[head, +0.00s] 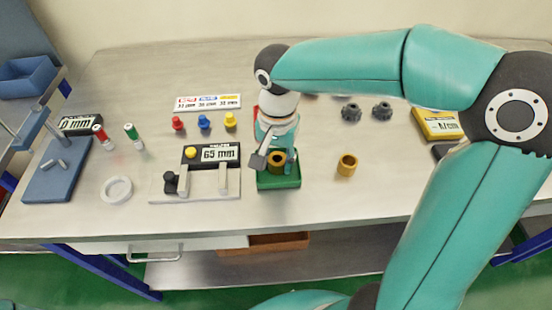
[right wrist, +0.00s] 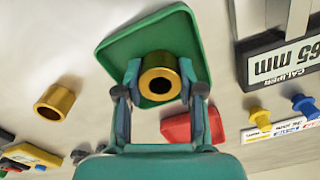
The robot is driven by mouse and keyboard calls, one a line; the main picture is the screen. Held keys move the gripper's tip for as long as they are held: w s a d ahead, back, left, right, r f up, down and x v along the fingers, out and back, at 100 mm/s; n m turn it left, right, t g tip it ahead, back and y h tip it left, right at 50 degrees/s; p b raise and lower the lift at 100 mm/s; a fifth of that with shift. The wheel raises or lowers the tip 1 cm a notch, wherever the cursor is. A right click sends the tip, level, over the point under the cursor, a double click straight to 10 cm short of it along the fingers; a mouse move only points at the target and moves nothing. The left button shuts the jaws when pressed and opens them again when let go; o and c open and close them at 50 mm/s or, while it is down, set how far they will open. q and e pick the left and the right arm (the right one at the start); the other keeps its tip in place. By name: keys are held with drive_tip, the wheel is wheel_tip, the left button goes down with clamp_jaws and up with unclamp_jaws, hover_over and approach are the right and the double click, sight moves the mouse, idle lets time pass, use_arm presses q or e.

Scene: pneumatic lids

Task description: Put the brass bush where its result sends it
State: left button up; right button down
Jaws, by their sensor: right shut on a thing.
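My right gripper (head: 272,155) is shut on a brass bush (head: 277,158), a short hollow cylinder held upright at the green tray (head: 278,181). In the right wrist view the two fingers (right wrist: 160,88) grip the bush (right wrist: 159,72) on opposite sides, within the green tray's outline (right wrist: 120,50). I cannot tell whether the bush touches the tray floor. A second brass bush (head: 347,165) stands on the table right of the tray; it also shows in the right wrist view (right wrist: 55,101). The red tray (right wrist: 190,126) lies behind the green one. My left gripper is not in view.
A caliper (head: 207,153) reading 65 mm sits left of the green tray. Behind it are red, blue and yellow knobs (head: 230,119) and a printed card (head: 207,102). A white ring (head: 117,189) lies further left. Dark gears (head: 350,111) and a yellow gauge (head: 438,124) are right.

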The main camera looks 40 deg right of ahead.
drive_tip(key=c, duration=1)
unclamp_jaws()
drive_tip(key=shift+f, duration=0.1)
drive_tip(key=shift+r, duration=0.2)
wheel_tip(320, 180, up, 12)
drive_tip(key=shift+f+p, duration=0.1)
drive_tip(key=shift+p, duration=0.7)
